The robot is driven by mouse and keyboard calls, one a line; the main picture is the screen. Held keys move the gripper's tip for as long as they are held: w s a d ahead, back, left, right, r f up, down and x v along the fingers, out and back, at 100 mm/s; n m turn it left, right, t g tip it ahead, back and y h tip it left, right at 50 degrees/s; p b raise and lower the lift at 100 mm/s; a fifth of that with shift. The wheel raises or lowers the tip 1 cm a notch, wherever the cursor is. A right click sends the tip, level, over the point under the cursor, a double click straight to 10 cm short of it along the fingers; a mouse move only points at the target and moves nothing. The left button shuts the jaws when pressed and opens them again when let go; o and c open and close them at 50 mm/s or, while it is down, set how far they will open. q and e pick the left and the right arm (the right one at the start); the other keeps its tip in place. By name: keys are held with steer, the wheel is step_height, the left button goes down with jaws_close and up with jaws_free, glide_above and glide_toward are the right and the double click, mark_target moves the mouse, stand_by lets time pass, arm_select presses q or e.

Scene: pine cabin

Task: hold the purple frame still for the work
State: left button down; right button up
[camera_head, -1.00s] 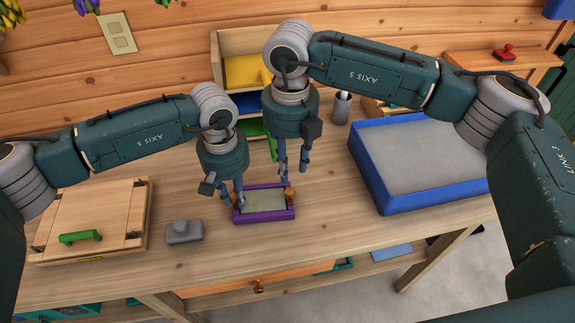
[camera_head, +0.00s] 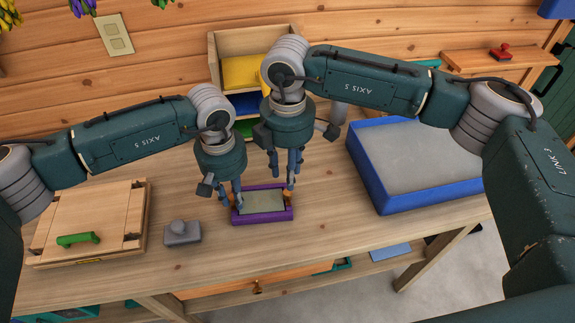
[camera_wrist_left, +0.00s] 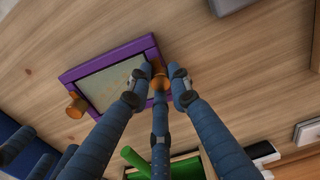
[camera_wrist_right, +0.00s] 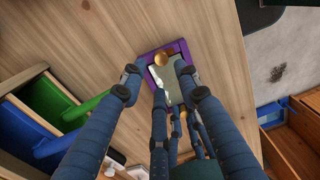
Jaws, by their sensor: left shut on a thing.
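The purple frame (camera_head: 262,216) lies flat on the wooden table around a grey-green panel (camera_head: 262,202). It has an orange-brown knob at each end; the far one shows in the left wrist view (camera_wrist_left: 75,106). My left gripper (camera_head: 238,204) is at the frame's left end. In the left wrist view its fingers (camera_wrist_left: 160,78) are closed around the near knob. My right gripper (camera_head: 288,184) is above the frame's right end. In the right wrist view its fingers (camera_wrist_right: 158,72) are spread, with the right knob (camera_wrist_right: 163,60) between and beyond them. The fingers partly hide the frame.
A grey block with a knob (camera_head: 182,234) sits left of the frame. A wooden box with a green handle (camera_head: 120,237) stands further left. A blue tray (camera_head: 425,193) with a grey fill is at right. A shelf with coloured bins (camera_head: 240,72) stands behind.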

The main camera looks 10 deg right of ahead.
mark_target(287, 192)
step_height(287, 192, down, 6)
steer(key=shift+f, duration=0.25)
steer(key=shift+c, duration=0.5)
steer(key=c, duration=0.6)
steer(key=shift+o, duration=0.2)
steer(key=m, duration=0.3)
steer(key=shift+s+a+m, duration=0.1)
steer(key=shift+a+m, duration=0.1)
steer(key=shift+m, duration=1.3)
steer(key=shift+d, duration=0.15)
steer(key=shift+m, duration=0.3)
steer(key=o, duration=0.5)
steer(key=shift+d, duration=0.1)
steer(key=shift+o, duration=0.2)
